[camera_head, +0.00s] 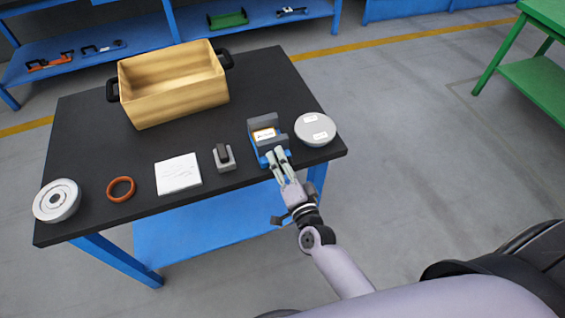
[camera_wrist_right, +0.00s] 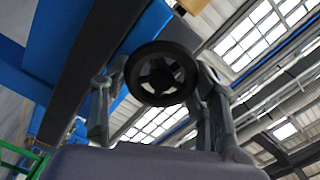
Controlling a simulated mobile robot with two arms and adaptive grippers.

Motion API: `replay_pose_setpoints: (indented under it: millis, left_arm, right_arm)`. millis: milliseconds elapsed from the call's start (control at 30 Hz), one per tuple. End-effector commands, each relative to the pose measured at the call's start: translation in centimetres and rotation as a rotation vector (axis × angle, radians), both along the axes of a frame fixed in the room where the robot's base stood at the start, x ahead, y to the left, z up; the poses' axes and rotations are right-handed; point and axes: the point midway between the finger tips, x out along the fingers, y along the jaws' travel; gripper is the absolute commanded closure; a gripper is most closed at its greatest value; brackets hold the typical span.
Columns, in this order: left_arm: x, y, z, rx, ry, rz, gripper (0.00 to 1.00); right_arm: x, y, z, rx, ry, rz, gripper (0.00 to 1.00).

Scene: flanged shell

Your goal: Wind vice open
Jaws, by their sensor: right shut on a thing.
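The vice (camera_head: 262,128) is blue with grey jaws and stands near the front right edge of the dark table. A block with a white and orange face shows between its jaws. My right gripper (camera_head: 277,157) reaches the vice's front side from below right. In the right wrist view, a black handwheel (camera_wrist_right: 162,74) with spokes sits between the two fingers of my right gripper (camera_wrist_right: 157,80), which is shut on it. In the head view the gripper hides the handwheel. My left gripper is not in view.
On the table (camera_head: 85,130) are a wooden box (camera_head: 175,90) with black handles, a grey dome (camera_head: 315,130) right of the vice, a small grey block (camera_head: 223,158), a white sheet (camera_head: 178,173), an orange ring (camera_head: 120,189) and a flanged round part (camera_head: 57,200).

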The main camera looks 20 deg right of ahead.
Motion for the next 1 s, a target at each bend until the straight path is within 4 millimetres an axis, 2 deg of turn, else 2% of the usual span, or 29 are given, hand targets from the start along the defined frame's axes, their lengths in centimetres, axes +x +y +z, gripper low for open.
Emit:
replay_pose_setpoints:
  millis: [333,867,900,1000]
  left_arm:
    - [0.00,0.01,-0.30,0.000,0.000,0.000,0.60]
    - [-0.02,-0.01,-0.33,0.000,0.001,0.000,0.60]
    - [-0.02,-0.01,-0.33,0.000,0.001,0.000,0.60]
    - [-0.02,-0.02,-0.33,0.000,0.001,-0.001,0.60]
  right_arm:
    - [-0.03,-0.05,-0.19,0.143,0.006,0.000,0.74]
    - [-0.04,-0.06,-0.21,0.168,0.008,0.000,0.74]
    - [-0.04,-0.06,-0.21,0.168,0.008,0.000,0.46]
    - [-0.04,-0.05,-0.20,0.167,0.008,0.000,0.39]
